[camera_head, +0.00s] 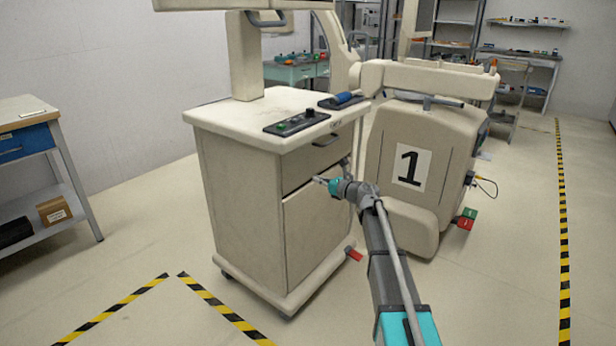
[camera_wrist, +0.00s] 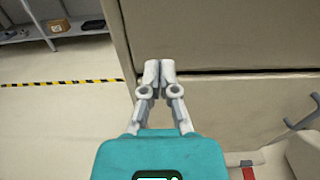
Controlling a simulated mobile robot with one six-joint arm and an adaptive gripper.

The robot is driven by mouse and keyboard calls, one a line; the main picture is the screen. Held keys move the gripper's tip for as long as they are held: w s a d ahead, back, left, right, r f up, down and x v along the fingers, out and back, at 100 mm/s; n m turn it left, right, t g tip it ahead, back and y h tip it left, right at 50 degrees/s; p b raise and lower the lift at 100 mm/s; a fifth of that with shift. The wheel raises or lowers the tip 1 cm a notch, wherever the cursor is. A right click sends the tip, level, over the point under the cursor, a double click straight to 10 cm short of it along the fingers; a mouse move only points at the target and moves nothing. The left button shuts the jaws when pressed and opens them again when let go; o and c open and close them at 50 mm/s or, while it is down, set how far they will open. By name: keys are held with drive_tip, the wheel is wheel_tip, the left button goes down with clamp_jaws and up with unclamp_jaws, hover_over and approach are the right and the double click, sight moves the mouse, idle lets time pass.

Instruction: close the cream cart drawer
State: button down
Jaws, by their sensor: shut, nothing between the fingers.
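The cream cart (camera_head: 240,200) stands in the middle of the head view. Its drawer (camera_head: 300,168) is at the top of the front face, with a dark handle (camera_head: 326,141). The drawer front looks about flush with the cart; I cannot tell whether a small opening is left. In the wrist view the drawer front (camera_wrist: 230,35) fills the upper right, above a dark gap. My gripper (camera_head: 316,179) is shut and empty, at the lower part of the drawer front near its left edge. Its fingertips (camera_wrist: 160,68) overlap the gap; contact is unclear.
A control panel (camera_head: 297,122) lies on the cart top. A cream machine marked 1 (camera_head: 411,168) stands close on the right. A workbench (camera_head: 30,130) is at the left. The floor in front is clear, with striped tape (camera_head: 220,308).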

sight(292, 170)
drive_tip(key=shift+v, duration=1.05)
drive_tip(key=shift+x, duration=5.9)
